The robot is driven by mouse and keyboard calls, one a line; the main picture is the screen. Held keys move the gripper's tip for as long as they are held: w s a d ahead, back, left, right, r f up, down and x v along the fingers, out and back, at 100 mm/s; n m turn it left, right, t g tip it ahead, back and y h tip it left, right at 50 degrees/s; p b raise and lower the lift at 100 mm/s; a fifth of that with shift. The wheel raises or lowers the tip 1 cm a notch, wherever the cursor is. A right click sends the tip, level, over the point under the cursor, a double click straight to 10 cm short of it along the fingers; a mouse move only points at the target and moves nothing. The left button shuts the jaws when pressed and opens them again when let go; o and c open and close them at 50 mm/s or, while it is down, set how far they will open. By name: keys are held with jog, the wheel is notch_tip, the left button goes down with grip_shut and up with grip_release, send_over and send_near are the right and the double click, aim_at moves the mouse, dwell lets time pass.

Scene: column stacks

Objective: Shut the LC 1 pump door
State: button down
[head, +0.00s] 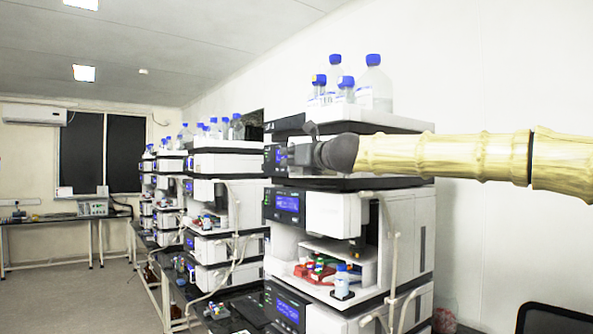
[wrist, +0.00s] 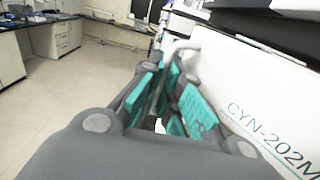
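The nearest instrument stack (head: 350,240) stands right of centre in the head view. No label shows which stack is LC 1. In this stack, a lower module has an open front bay (head: 330,255) with red and green fittings inside. Above it is a module with a blue display and a white front panel (head: 335,215). I cannot tell which part is the pump door. My gripper (head: 297,154) is at the upper module's front, left of my arm.
A white panel marked CYN-202M (wrist: 255,95) runs close along the right in the wrist view. Blue-capped bottles (head: 374,85) stand on top of the stack. A small bottle (head: 342,281) stands by the bay. Open floor (head: 80,295) lies to the left.

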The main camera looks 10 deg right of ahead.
jog(key=w+m+h+b, duration=0.1)
jog(key=h, duration=0.1)
jog(key=w+d+m+t+h+b, duration=0.1)
jog(key=w+m+h+b, duration=0.1)
jog(key=w+d+m+t+h+b, duration=0.1)
jog(key=w+h+b, duration=0.1)
jog(key=h, duration=0.1)
jog(key=shift+w+d+f+m, duration=0.15)
jog(key=shift+w+m, duration=0.05)
jog(key=shift+m, duration=0.1)
jog(key=shift+w+d+m+h+b, duration=0.3)
jog(key=shift+w+d+h, duration=0.1)
jog(key=shift+w+d, duration=0.5)
jog(key=c, duration=1.9)
grip_release()
jog(key=shift+w+d, duration=0.1)
